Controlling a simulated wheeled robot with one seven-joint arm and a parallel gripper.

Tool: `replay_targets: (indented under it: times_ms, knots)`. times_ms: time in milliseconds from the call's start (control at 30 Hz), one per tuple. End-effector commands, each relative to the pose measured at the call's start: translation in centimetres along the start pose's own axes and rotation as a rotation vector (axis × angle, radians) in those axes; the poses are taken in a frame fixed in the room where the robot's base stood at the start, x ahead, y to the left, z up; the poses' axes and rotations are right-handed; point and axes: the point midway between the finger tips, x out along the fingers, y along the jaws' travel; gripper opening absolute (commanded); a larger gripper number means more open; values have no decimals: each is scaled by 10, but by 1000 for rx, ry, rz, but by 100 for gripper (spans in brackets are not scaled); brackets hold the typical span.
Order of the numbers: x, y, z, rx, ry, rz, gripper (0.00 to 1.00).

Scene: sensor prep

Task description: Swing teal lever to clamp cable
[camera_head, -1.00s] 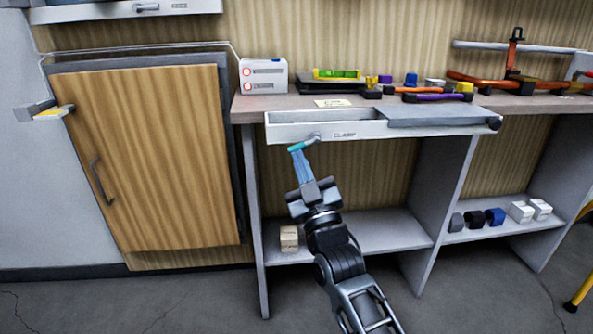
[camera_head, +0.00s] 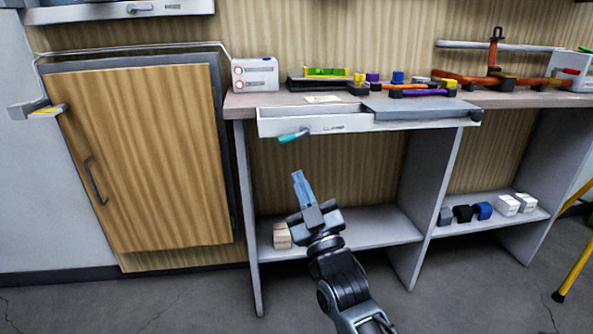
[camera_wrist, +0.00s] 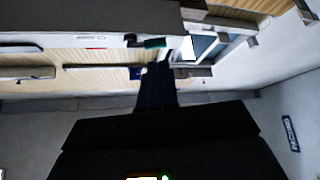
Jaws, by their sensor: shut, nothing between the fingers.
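The teal lever (camera_head: 292,136) sticks out to the left and slightly down from its pivot on the front of the white clamp tray (camera_head: 340,126), under the bench edge. In the wrist view the teal lever (camera_wrist: 155,43) shows just above the dark fingers. My gripper (camera_head: 297,174) is shut and empty. Its blue fingers point up and stand below the lever, with a clear gap between them. The wrist view also shows my gripper (camera_wrist: 158,68) with its fingers together. I cannot make out the cable in these frames.
A white box with red marks (camera_head: 255,75) and several coloured tools stand on the bench top (camera_head: 242,103). A wooden cabinet door (camera_head: 145,160) is at the left. A beige block (camera_head: 282,236) sits on the lower shelf (camera_head: 350,236). The space in front is free.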

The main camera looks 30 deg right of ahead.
Motion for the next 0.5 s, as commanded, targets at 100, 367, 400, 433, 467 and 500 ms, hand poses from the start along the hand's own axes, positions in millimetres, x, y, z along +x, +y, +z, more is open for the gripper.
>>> replay_targets:
  times_ms: [100, 367, 400, 433, 467, 500]
  knots:
    - [-21, -2, 0, 1, -4, -3, 0]
    - [-59, -4, -1, 1, -1, -2, 0]
    - [-62, -4, -1, 1, -1, -2, 0]
    - [-64, -4, -1, 1, -1, -2, 0]
    - [-65, -4, -1, 1, -1, -1, 0]
    - [-66, -4, -1, 1, -1, -1, 0]
